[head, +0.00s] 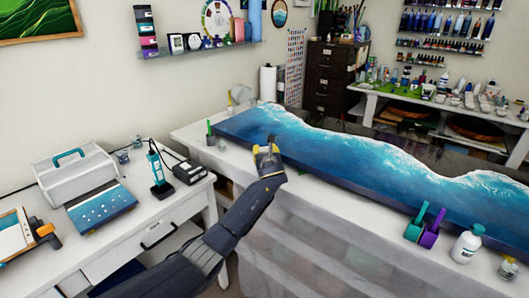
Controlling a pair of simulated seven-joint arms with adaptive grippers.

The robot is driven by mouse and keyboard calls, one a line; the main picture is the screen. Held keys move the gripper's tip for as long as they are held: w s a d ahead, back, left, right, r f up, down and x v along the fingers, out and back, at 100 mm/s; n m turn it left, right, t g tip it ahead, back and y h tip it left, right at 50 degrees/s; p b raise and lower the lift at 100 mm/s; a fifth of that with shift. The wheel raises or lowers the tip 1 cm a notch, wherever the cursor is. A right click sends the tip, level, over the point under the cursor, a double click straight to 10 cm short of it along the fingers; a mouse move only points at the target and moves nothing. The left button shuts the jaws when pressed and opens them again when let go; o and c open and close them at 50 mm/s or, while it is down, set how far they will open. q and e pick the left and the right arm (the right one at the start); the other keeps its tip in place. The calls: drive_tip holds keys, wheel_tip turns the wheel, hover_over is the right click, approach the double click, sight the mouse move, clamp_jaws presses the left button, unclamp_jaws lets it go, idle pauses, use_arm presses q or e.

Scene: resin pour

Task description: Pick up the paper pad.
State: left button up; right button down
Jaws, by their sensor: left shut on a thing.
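My left gripper (267,148) is above the near edge of the long white table, beside the blue wave panel. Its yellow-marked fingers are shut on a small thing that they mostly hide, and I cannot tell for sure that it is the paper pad. A pale flat sheet with a brown edge (12,236) lies at the far left of the white desk, cut by the picture's edge. It may be paper, but I cannot tell if it is a pad. My right gripper is not in view.
The blue wave panel (330,160) covers most of the long table.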

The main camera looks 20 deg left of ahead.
use_arm(q)
wheel_tip(320, 180, up, 20)
idle(0.6)
drive_tip(key=shift+f, duration=0.15)
hover_over(264, 151)
wheel_tip(264, 151, down, 10)
drive_tip(key=shift+w+f, duration=0.15)
drive_tip(key=shift+f, duration=2.45)
drive_tip(key=o, duration=0.9)
